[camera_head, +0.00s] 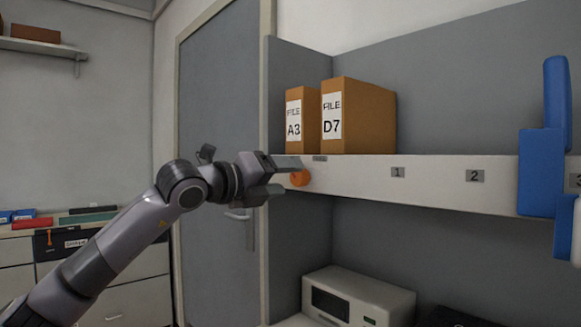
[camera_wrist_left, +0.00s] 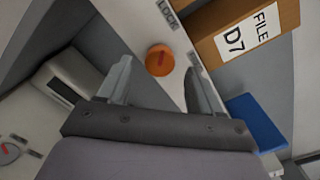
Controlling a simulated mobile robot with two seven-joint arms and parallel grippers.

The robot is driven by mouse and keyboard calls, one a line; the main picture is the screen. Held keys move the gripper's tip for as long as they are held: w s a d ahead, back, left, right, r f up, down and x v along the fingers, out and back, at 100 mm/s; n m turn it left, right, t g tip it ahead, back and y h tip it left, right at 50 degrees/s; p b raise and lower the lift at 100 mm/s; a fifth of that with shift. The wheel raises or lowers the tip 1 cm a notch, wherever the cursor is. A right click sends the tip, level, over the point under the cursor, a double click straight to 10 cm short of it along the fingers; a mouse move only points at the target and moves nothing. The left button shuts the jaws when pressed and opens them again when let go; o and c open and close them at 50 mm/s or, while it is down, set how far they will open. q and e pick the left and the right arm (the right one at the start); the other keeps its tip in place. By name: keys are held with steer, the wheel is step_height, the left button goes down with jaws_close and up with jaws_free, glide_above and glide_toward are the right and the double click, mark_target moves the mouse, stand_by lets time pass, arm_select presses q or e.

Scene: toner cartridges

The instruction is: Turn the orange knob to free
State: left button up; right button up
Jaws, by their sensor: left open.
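The orange knob (camera_head: 300,177) sits on the front edge of the white shelf, below the files. In the left wrist view the knob (camera_wrist_left: 152,67) has a red bar on its face, and a LOCK label (camera_wrist_left: 167,12) is beside it. My left gripper (camera_head: 290,175) is open at the knob in the head view. In the wrist view the knob shows between and just beyond the open fingers (camera_wrist_left: 159,88). Whether a finger touches it I cannot tell. My right gripper is not in view.
Files A3 (camera_head: 294,131) and D7 (camera_head: 360,118) stand on the shelf (camera_head: 435,178). Large blue parts (camera_head: 540,170) stand at the right. A white appliance (camera_head: 358,297) is below the shelf. A grey door (camera_head: 218,110) is behind my left arm.

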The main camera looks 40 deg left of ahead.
mark_target(298, 179)
arm_select(q)
steer(key=shift+w+r+p, duration=0.1)
steer(key=shift+w+p, duration=0.3)
steer(key=shift+w, duration=0.85)
steer(key=shift+d, duration=0.1)
steer(key=c, duration=1.1)
steer(key=shift+o, duration=0.2)
